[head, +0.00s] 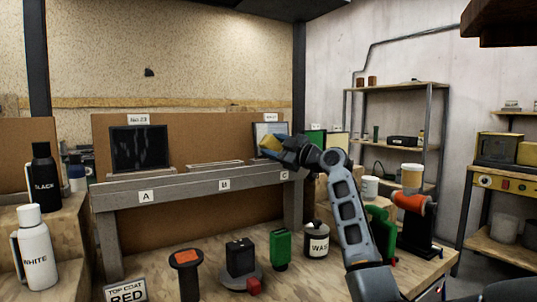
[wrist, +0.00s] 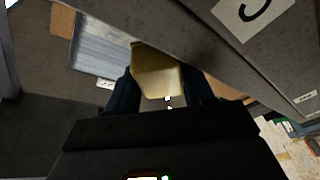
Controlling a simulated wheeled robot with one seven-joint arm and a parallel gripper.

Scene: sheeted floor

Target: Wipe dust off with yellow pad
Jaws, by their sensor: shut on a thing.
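My gripper (head: 283,148) is shut on the yellow pad (head: 271,143), at the right end of the grey rack. In the wrist view the pad (wrist: 158,75) sits between the dark fingers of my gripper (wrist: 160,92). A pale framed panel (head: 262,130) stands behind the pad, above label C. It also shows in the wrist view, with bluish-grey streaks (wrist: 100,47). I cannot tell whether the pad touches it. A dark panel (head: 138,148) with faint lighter streaks stands above label A. A low slatted piece (head: 215,165) lies above label B.
The grey rack (head: 190,184) stands on a wooden bench. On the bench are a green container (head: 280,248), a waste canister (head: 317,240), and a black device (head: 240,257). Black (head: 42,178) and white (head: 34,248) bottles stand left. An orange-and-black tool (head: 415,205) stands right of my arm.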

